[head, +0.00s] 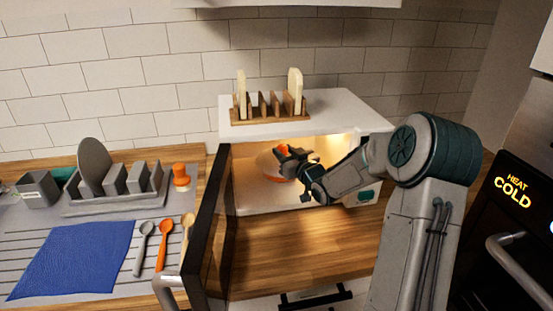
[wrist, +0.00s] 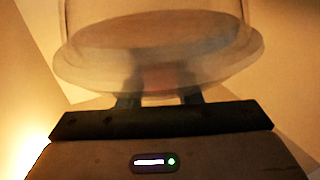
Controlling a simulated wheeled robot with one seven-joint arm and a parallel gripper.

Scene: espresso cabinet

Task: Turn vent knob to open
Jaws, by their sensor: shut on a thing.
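A clear domed cover (head: 264,164) with orange parts stands inside the lit white compartment (head: 243,198). An orange piece (head: 284,149), which looks like the vent knob, shows beside my gripper (head: 293,160). In the wrist view the see-through cover (wrist: 85,75) fills the upper middle, blurred. My two fingers (wrist: 159,85) show dimly through it, shut on a blurred reddish-orange thing (wrist: 158,76), which looks like the knob. The knob's marks and its turn angle cannot be made out.
The compartment's dark door (head: 208,235) stands open at the left. A toast rack (head: 270,115) with bread slices stands on top. At the left are a plate rack (head: 110,203), a blue cloth (head: 75,258) and several spoons. The wooden counter (head: 290,250) in front is clear.

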